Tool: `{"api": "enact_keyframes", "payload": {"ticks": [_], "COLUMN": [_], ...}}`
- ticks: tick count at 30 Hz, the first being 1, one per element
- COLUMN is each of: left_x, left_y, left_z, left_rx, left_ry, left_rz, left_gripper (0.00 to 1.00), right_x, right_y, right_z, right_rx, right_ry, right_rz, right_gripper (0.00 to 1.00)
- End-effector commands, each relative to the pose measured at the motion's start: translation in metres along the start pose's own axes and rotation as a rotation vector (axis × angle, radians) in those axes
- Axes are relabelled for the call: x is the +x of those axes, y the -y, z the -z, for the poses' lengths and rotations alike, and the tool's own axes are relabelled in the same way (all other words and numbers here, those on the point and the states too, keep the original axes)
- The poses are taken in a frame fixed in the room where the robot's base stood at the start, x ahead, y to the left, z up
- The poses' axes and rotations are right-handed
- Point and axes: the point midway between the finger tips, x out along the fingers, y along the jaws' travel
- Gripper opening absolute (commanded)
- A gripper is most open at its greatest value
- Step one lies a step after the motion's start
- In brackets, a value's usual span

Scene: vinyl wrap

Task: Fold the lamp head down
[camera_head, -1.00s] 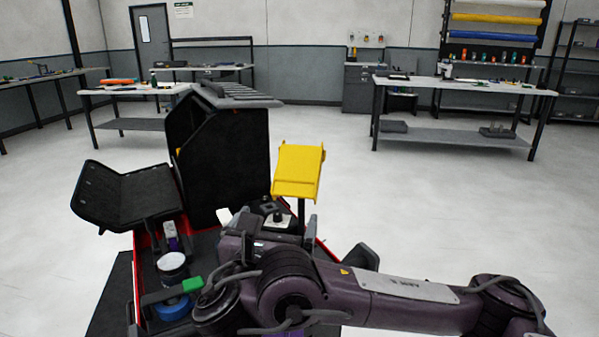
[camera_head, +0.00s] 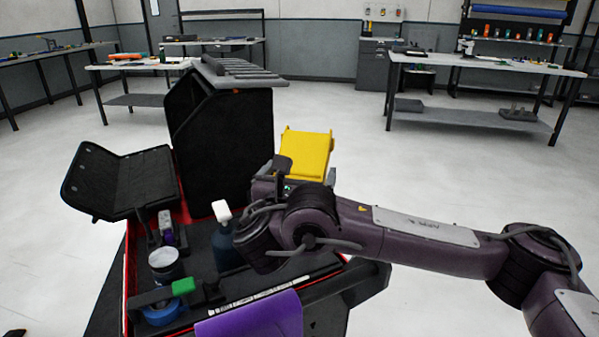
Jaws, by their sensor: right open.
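The yellow lamp head (camera_head: 308,153) stands raised and slightly tilted at the right side of the tool case. Its post is hidden behind my right arm. My right gripper (camera_head: 277,168) is at the lower left edge of the lamp head, in front of it in this view. It is small and partly hidden by its own wrist. I cannot tell if it touches the lamp head. It is open. My left gripper does not show.
The open case has a tall black lid (camera_head: 225,140) and a black side flap (camera_head: 118,184). Workbenches stand far behind, with clear floor between.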

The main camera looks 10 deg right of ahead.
Motion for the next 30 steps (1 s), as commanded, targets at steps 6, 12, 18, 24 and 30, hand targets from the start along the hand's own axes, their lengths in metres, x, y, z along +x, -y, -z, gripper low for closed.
{"api": "enact_keyframes", "payload": {"ticks": [6,12,18,24,30], "left_x": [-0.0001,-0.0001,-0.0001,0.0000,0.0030], "left_y": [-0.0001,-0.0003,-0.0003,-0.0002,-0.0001], "left_z": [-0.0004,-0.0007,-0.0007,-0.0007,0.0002], "left_rx": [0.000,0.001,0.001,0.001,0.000], "left_ry": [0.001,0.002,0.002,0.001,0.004], "left_rz": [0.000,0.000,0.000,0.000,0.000], "left_gripper": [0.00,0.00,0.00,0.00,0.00], "right_x": [0.0053,0.0050,0.0049,0.0048,0.0058], "right_y": [0.0002,0.0002,0.0002,0.0002,0.0001], "right_z": [-0.0003,-0.0002,-0.0001,0.0000,0.0028], "right_rx": [0.001,0.001,0.001,0.000,0.000], "right_ry": [0.000,0.000,0.000,0.000,0.000], "right_rz": [0.001,0.000,0.000,0.000,0.000], "right_gripper": [1.00,0.90,0.63,0.46,0.46]}}
